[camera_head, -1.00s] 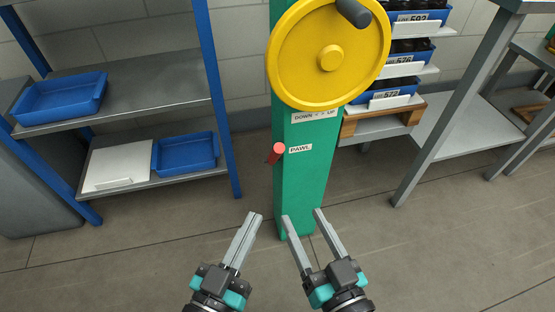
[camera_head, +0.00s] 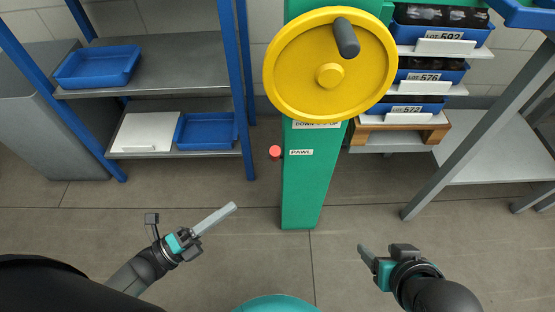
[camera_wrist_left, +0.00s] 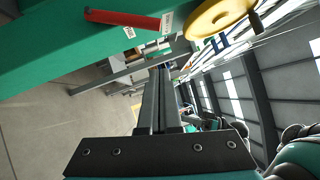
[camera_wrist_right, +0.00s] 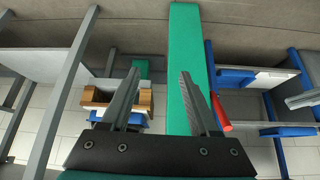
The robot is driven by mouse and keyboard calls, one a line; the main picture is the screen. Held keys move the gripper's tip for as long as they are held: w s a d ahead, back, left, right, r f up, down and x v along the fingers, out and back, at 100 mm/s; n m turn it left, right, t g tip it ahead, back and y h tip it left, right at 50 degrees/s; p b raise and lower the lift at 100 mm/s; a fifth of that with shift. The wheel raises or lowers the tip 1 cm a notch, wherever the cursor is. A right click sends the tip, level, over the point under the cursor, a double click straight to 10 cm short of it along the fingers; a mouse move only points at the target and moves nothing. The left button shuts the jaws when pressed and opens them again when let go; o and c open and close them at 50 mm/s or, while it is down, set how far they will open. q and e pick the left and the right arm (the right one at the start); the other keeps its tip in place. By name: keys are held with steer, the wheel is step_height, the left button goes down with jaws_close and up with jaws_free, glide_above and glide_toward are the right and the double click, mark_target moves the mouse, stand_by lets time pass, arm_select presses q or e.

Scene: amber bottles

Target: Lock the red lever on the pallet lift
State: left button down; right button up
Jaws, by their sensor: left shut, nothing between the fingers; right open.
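The red lever (camera_head: 275,153) shows end-on in the head view, at the left side of the green post (camera_head: 302,190) beside the PAWL label (camera_head: 301,152). In the left wrist view the lever (camera_wrist_left: 122,18) is a long red bar against the post. In the right wrist view it (camera_wrist_right: 221,112) shows right of the post. My left gripper (camera_head: 233,207) is shut and empty, below and left of the lever. My right gripper (camera_head: 363,250) is open and empty, below and right of the post. Neither touches the lever.
A yellow handwheel (camera_head: 330,75) with a dark knob is on the post above the lever. A shelf with blue trays (camera_head: 207,131) stands left. Labelled blue bins (camera_head: 432,68) and a grey table frame (camera_head: 470,130) stand right. Floor before the post is clear.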

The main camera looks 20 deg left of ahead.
arm_select(q)
steer(key=shift+a+m+h, duration=0.2)
steer(key=shift+m+h, duration=0.1)
steer(key=shift+m, duration=0.3)
arm_select(e)
steer(key=shift+s+d+r, duration=0.1)
steer(key=shift+s+d, duration=0.1)
steer(key=shift+d, duration=0.35)
arm_select(q)
steer(key=b, duration=0.2)
glide_toward(275, 154)
steer(key=f+x, duration=0.1)
steer(key=x, duration=0.5)
steer(key=shift+d, duration=0.45)
arm_select(e)
steer(key=shift+w+a+f+t+y, duration=0.1)
steer(key=shift+w+a+t+y, duration=0.2)
steer(key=shift+w+a+t, duration=0.35)
steer(key=shift+w+a+f+t+y, duration=0.1)
steer(key=shift+w+a+t+y, duration=0.3)
steer(key=shift+a, duration=0.45)
steer(key=shift+w+a+t+y, duration=0.2)
steer(key=shift+w+a+t, duration=0.35)
steer(key=shift+w+a, duration=0.15)
steer(key=shift+s, duration=0.1)
